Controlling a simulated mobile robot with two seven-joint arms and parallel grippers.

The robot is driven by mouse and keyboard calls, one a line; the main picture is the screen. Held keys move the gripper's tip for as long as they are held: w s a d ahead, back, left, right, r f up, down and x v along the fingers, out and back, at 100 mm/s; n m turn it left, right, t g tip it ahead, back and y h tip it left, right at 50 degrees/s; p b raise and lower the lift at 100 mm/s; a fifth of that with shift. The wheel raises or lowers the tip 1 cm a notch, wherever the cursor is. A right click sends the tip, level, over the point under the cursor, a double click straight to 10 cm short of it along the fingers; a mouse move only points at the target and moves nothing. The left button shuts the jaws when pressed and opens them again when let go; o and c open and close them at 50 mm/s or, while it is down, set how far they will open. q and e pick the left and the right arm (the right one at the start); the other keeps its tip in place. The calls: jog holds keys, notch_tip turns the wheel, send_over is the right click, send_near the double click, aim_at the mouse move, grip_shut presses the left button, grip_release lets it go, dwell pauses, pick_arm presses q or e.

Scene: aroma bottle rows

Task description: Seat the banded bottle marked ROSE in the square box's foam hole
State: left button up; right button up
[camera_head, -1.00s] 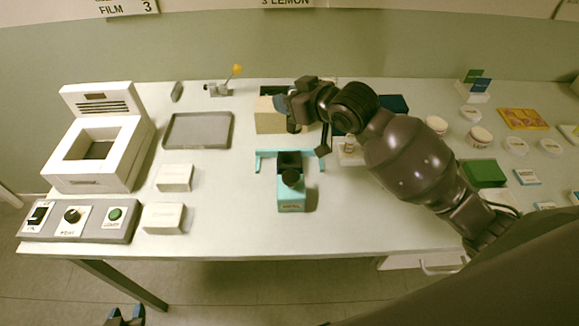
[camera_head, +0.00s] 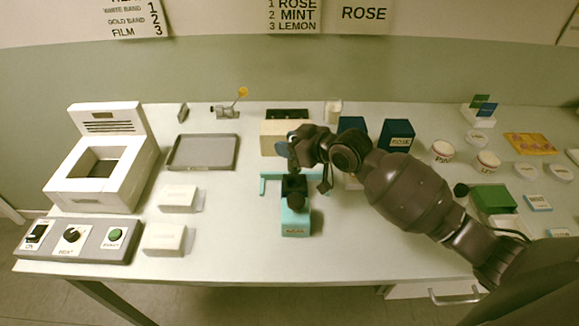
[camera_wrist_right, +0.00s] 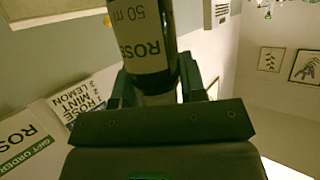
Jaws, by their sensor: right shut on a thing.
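My right gripper (camera_head: 290,155) is in front of the cream box with dark slots (camera_head: 270,131), above the teal stand (camera_head: 295,222). In the right wrist view it is shut on a dark bottle (camera_wrist_right: 150,70) with a cream label reading ROSE 50 ml. A pale part of the bottle shows between the jaws (camera_wrist_right: 160,98); whether it is a band I cannot tell. Two dark blue boxes (camera_head: 397,134) stand right of the cream box, one marked ROSE. I cannot make out a square box's foam hole. My left gripper is not in view.
A white machine (camera_head: 100,160) and a control panel (camera_head: 75,241) stand at left. A grey tray (camera_head: 203,152) and two white boxes (camera_head: 178,198) lie between. Round jars (camera_head: 442,151) and a green box (camera_head: 494,199) are at right. The front middle of the table is bare.

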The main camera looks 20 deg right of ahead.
aim_at(289, 166)
jog(key=shift+f+b, duration=0.35)
jog(key=shift+f, duration=3.35)
jog(key=shift+f, duration=0.2)
jog(key=o, duration=1)
jog(key=shift+c, duration=0.2)
jog(key=shift+r, duration=0.2)
jog(key=v, duration=1.2)
